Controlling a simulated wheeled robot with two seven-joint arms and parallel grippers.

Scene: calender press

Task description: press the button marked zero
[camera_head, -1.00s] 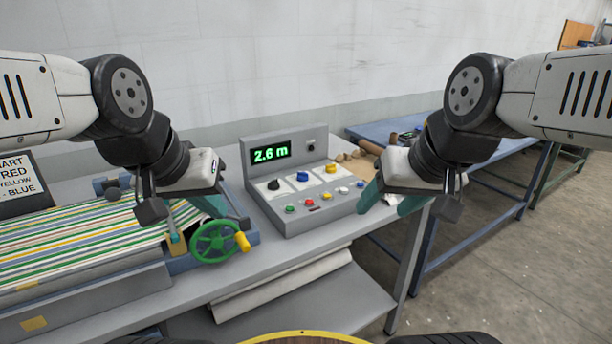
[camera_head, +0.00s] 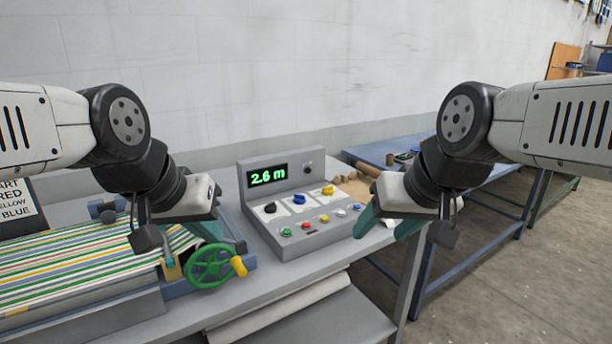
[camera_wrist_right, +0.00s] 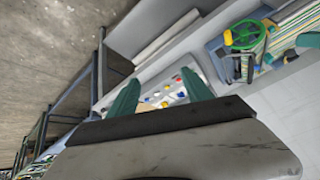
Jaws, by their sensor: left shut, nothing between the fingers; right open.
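The grey control console (camera_head: 330,232) stands on the bench, its green display reading 2.6 m. Its front row holds a green button (camera_head: 286,232), a red button (camera_head: 307,226), a yellow button (camera_head: 323,218), a white button (camera_head: 340,212) and a blue button (camera_head: 356,207). Their markings are too small to read. My right gripper (camera_head: 388,230) is open and empty, just right of the console; the right wrist view shows the console between its fingers (camera_wrist_right: 160,92). My left gripper (camera_head: 211,231) is shut and empty, left of the console above the green handwheel.
Black, blue and yellow knobs (camera_head: 299,199) sit behind the buttons. The green handwheel (camera_head: 209,267) and striped fabric (camera_head: 80,262) of the press lie left. A blue table (camera_head: 380,155) stands behind right. A sign (camera_head: 16,208) is at the far left. Bench in front of the console is clear.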

